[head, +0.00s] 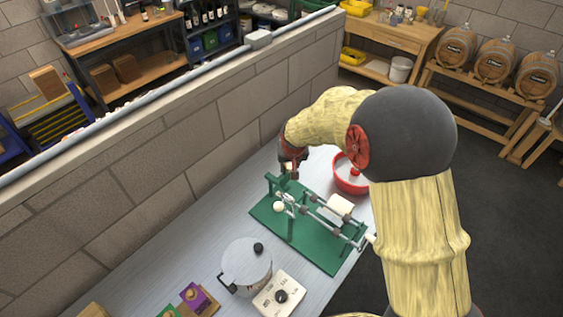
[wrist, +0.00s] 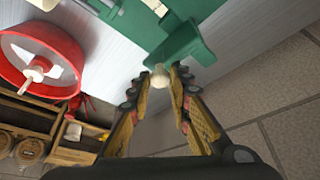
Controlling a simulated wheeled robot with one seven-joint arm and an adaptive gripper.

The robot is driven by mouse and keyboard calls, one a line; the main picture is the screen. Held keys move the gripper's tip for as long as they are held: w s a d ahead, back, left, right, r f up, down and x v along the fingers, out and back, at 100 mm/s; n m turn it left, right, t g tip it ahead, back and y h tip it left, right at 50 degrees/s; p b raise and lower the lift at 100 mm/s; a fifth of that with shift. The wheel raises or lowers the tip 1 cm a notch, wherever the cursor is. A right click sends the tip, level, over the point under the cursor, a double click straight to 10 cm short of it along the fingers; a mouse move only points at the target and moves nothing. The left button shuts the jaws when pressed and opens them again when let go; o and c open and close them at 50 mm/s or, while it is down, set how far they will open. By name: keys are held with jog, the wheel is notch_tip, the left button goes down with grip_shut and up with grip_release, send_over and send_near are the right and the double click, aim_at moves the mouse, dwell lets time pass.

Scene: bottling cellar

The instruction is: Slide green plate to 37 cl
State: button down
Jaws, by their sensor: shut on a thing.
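The green plate (wrist: 185,45) shows upright in the wrist view, just beyond my fingertips. It belongs to a green bench device (head: 305,238) with metal rods, white knobs and a white roller, lying on the grey table in the head view. My gripper (wrist: 168,77) is shut on a small pale knob (wrist: 159,79) in front of the plate. In the head view, my gripper (head: 289,172) is at the device's far left end, and its fingers partly hide the knob. I cannot make out any scale or 37 cl mark.
A red round bowl-like thing (head: 345,180) stands behind the device, partly behind my arm. A metal pot (head: 246,265) and a white dial box (head: 279,295) stand in front. A block wall (head: 200,145) runs close along the table's left side.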

jog(key=shift+s+d, duration=0.2)
jog(key=c, duration=1.7)
grip_release()
jog(key=shift+s+d, duration=0.1)
jog(key=shift+o, duration=0.4)
jog(key=v, duration=1.2)
